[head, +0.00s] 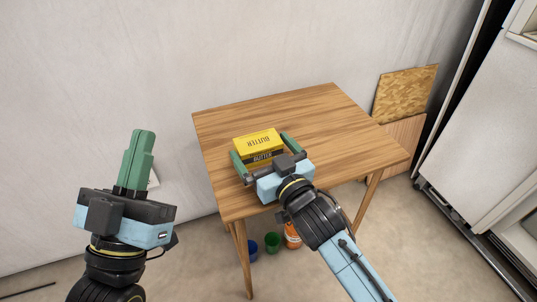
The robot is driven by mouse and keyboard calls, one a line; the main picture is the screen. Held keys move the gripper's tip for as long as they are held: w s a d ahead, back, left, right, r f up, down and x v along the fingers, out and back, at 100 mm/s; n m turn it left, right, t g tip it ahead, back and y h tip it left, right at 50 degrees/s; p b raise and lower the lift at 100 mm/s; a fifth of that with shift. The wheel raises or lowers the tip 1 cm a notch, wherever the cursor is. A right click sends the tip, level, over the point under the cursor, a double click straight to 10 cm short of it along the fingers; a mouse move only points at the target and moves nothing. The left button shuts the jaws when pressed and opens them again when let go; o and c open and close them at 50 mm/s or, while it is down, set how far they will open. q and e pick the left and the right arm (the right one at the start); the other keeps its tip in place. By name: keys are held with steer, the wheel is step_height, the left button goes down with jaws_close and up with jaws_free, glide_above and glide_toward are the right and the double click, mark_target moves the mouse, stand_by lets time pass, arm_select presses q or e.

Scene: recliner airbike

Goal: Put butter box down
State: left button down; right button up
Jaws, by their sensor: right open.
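The yellow butter box (257,141), with dark lettering and a dark band on its near side, sits on the wooden table (310,105) near its left front part. My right gripper (265,155) is open, with one green finger on each side of the box. Its left finger is close to the box's near left corner, and a small gap shows at the right finger. The gripper's body partly hides the table in front of the box. My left gripper (140,150) is shut and empty, off the table to the left, its fingers pointing up.
Under the table stand an orange bottle (292,235), a green cup (272,242) and a blue container (251,250). Boards (405,95) lean on the wall at the right, next to a white cabinet (485,120). The table's back and right are clear.

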mark_target(264, 150)
steer(key=shift+s+r, duration=0.15)
steer(key=p+v, duration=0.1)
steer(key=v, duration=0.2)
steer(key=shift+s+d+p, duration=0.25)
steer(key=shift+s+p, duration=0.05)
steer(key=shift+s, duration=0.05)
arm_select(q)
step_height(264, 150, down, 11)
steer(key=w+a+g+y+p, duration=0.1)
steer(key=w+g+y+p, duration=0.1)
steer(key=g, duration=0.6)
steer(key=shift+w+y, duration=0.15)
steer(key=shift+y, duration=0.35)
arm_select(e)
steer(key=s+d+r+m+h, duration=0.2)
steer(key=s+d+r+h, duration=0.1)
steer(key=s+d, duration=0.6)
steer(key=d+r, duration=0.1)
steer(key=d, duration=0.2)
steer(key=shift+r+g+h, duration=0.4)
arm_select(q)
steer(key=shift+a, duration=0.1)
